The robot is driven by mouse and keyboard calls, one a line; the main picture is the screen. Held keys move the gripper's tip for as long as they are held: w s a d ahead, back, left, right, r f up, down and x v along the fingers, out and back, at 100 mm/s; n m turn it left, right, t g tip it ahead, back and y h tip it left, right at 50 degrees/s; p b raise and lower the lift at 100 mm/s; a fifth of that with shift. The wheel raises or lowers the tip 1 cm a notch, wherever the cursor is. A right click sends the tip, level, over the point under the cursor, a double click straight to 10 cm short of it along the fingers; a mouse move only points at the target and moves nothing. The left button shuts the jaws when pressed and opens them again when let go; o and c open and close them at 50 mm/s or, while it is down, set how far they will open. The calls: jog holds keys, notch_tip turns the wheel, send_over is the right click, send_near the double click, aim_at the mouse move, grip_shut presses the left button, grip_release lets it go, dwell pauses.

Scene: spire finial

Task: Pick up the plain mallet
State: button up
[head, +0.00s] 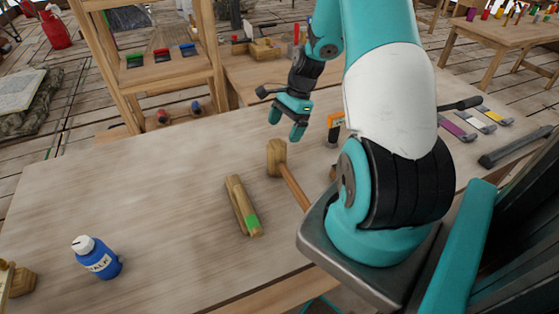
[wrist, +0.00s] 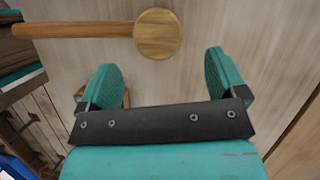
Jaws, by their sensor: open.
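The plain mallet (head: 277,154) lies on the workbench in the head view, its wooden head toward the back and its handle running toward the front right. My arm hides the handle's far end. In the wrist view the mallet's round head face (wrist: 157,36) is just beyond the fingertips, with the handle going left. My gripper (head: 286,125) is above and behind the mallet head, apart from it. In the wrist view my gripper (wrist: 160,68) has its two teal fingers wide apart with nothing between them.
A wooden piece with a green band (head: 242,206) lies left of the mallet. A blue chalk bottle (head: 97,258) stands at the front left. An orange and black tool (head: 335,127) lies right of the gripper. The workbench (head: 130,195) is clear at left centre.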

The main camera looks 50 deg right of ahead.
aim_at(277, 144)
jog(key=p+x, duration=0.1)
jog(key=x, duration=0.1)
jog(key=p+x, duration=0.1)
jog(key=x, duration=0.2)
jog(key=shift+a+f, duration=0.15)
jog(key=shift+a, duration=0.35)
jog(key=shift+a+f, duration=0.15)
jog(key=shift+f, duration=0.25)
jog(key=shift+c, duration=0.2)
jog(key=c, duration=1.1)
